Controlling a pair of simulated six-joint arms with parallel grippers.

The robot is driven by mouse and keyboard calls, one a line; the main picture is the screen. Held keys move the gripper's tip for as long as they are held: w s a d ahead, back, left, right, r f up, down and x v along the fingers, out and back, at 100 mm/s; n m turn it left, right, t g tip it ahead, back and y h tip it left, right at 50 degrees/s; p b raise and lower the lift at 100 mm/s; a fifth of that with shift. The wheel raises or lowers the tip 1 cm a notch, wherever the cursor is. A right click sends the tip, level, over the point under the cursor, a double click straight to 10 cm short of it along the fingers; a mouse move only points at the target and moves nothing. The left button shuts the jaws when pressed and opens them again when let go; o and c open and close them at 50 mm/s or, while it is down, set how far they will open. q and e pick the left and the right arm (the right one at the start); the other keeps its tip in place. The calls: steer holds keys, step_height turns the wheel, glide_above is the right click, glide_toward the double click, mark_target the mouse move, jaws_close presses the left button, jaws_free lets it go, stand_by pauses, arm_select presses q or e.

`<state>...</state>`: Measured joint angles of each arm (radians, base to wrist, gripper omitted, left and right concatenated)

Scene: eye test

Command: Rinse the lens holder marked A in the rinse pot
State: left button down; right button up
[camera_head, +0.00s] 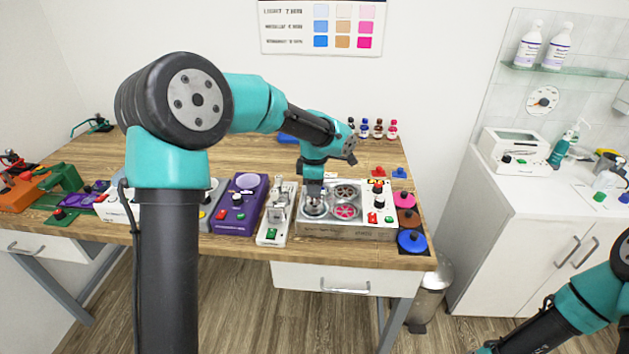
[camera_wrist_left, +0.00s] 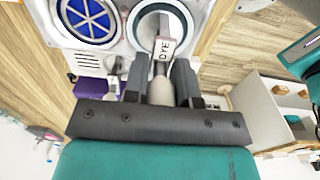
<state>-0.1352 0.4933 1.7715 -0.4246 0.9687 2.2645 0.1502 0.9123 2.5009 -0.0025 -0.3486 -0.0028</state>
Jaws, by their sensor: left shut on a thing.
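My left gripper (camera_head: 314,190) is over the front left of the multi-well bath unit (camera_head: 300,230). In the left wrist view the gripper (camera_wrist_left: 161,80) is shut on a pale grey handle (camera_wrist_left: 160,92), which looks like part of a lens holder. A white tag reading DYE (camera_wrist_left: 164,48) shows just beyond the fingertips, in front of a round pot (camera_wrist_left: 138,18). I can read no letter A, and cannot tell which pot is the rinse pot. A silver round part (camera_head: 315,208) shows in the well below the gripper. My right gripper (camera_head: 485,349) is barely in view at the bottom edge.
Magenta (camera_head: 403,199), brown (camera_head: 408,217) and blue (camera_head: 412,241) lids lie at the bench's right end. A white switch unit (camera_head: 274,218) and a purple unit (camera_head: 238,208) stand to the left. Small bottles (camera_head: 378,129) stand at the back. Bare wood (camera_head: 240,155) lies behind the units.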

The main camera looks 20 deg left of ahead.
mark_target(314, 206)
arm_select(q)
steer(key=shift+f, duration=2.7)
steer(key=shift+f, duration=0.5)
steer(key=shift+r, duration=0.15)
stand_by(3.1)
steer(key=shift+r, duration=3.65)
